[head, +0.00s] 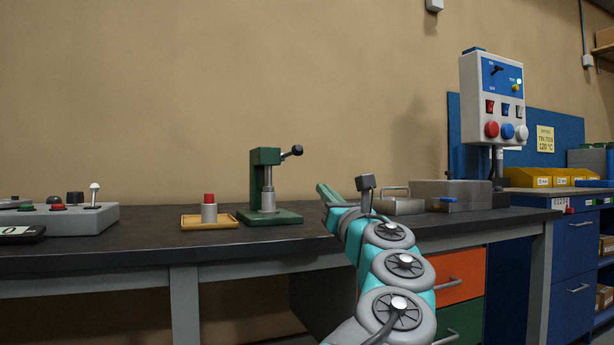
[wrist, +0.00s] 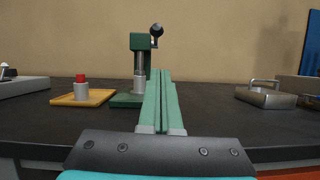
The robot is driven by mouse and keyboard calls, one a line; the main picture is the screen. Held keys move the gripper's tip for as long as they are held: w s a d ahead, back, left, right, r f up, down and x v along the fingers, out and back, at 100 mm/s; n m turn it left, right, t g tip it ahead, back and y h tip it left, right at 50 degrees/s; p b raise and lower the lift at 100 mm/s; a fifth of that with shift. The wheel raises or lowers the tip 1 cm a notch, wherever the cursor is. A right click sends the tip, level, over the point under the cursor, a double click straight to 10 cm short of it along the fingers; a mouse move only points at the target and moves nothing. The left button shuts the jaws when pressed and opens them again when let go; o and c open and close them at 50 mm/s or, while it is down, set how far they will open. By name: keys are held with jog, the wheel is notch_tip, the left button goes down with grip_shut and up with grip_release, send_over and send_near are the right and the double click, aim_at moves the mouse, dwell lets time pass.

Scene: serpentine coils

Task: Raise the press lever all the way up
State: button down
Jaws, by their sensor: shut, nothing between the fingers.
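The green press (head: 265,185) stands on the dark workbench in the head view, with a green base and a grey ram. Its lever (head: 291,153) has a black ball knob and points right and slightly up from the press head. In the wrist view the lever knob (wrist: 156,30) shows above the press column (wrist: 139,60). My gripper (head: 322,188) is shut and empty, to the right of the press and below the knob in the head view. In the wrist view its long green fingers (wrist: 160,75) lie together, and partly cover the right side of the press. No contact with the lever shows.
A yellow tray (head: 225,219) with a red-topped grey cylinder (head: 209,208) sits left of the press. A grey control box (head: 65,220) stands further left. A metal box with a handle (head: 399,206) lies to the right. Bare bench top (wrist: 210,105) lies between press and metal box.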

jog(key=shift+w+a+f+n+g+y, duration=0.35)
jog(key=shift+w+a+n, duration=0.15)
jog(key=shift+w+a, duration=0.15)
jog(key=w+a+r+p, duration=0.2)
jog(key=w+r, duration=0.5)
jog(key=w, duration=0.2)
jog(key=shift+w+a, duration=0.15)
jog(key=shift+a, duration=0.25)
jog(key=shift+r, duration=0.1)
